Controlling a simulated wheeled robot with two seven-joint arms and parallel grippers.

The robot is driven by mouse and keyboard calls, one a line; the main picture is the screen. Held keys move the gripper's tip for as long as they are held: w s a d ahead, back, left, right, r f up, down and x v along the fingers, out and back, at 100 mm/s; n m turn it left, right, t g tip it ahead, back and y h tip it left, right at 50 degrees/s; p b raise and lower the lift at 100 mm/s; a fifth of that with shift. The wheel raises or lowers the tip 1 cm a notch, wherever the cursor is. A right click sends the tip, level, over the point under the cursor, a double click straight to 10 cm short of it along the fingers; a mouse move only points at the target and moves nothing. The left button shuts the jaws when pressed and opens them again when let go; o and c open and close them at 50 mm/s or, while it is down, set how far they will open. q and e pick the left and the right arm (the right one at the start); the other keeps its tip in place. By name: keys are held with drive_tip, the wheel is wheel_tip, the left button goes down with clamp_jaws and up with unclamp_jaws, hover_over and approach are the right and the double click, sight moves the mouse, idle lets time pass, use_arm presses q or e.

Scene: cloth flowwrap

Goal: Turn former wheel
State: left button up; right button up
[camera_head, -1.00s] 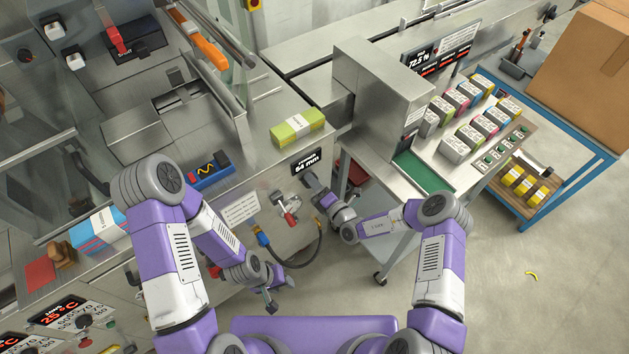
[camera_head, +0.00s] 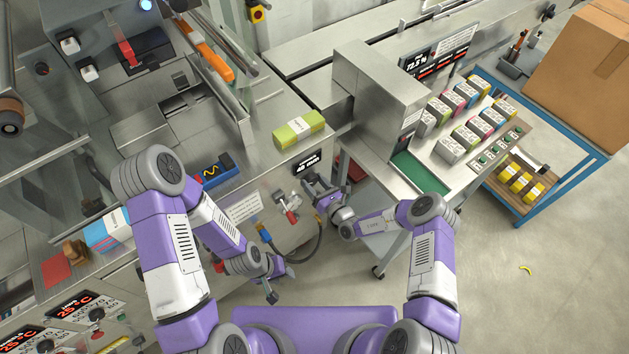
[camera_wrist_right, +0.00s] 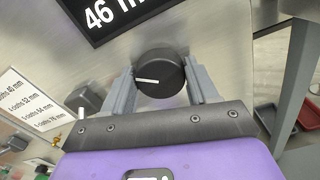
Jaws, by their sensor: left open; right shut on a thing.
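The former wheel is a black round knob (camera_wrist_right: 161,76) with a white pointer line, on the steel machine front in the right wrist view. My right gripper (camera_wrist_right: 160,88) is shut on it, one finger at each side. In the head view my right gripper (camera_head: 310,187) is at the machine front below a black display (camera_head: 307,163), and it hides the knob. The display (camera_wrist_right: 105,14) reads 46 mm in the wrist view. My left gripper (camera_head: 277,284) is open and empty, low in front of the machine.
A card (camera_wrist_right: 32,108) listing cloth counts and mm sizes is left of the knob. A red-handled valve (camera_head: 289,211) and a dark hose (camera_head: 312,246) are close to my right gripper. A yellow-green pack (camera_head: 299,129) lies on the machine top. A steel cart leg is to the right.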

drive_tip(key=n+p, duration=0.2)
drive_tip(key=n, duration=0.4)
drive_tip(key=shift+a, duration=0.1)
drive_tip(key=shift+n, duration=0.4)
drive_tip(key=o, duration=1.1)
drive_tip(key=shift+c, duration=0.2)
drive_tip(key=p+v, duration=0.1)
drive_tip(key=v, duration=0.6)
drive_tip(key=shift+s, duration=0.25)
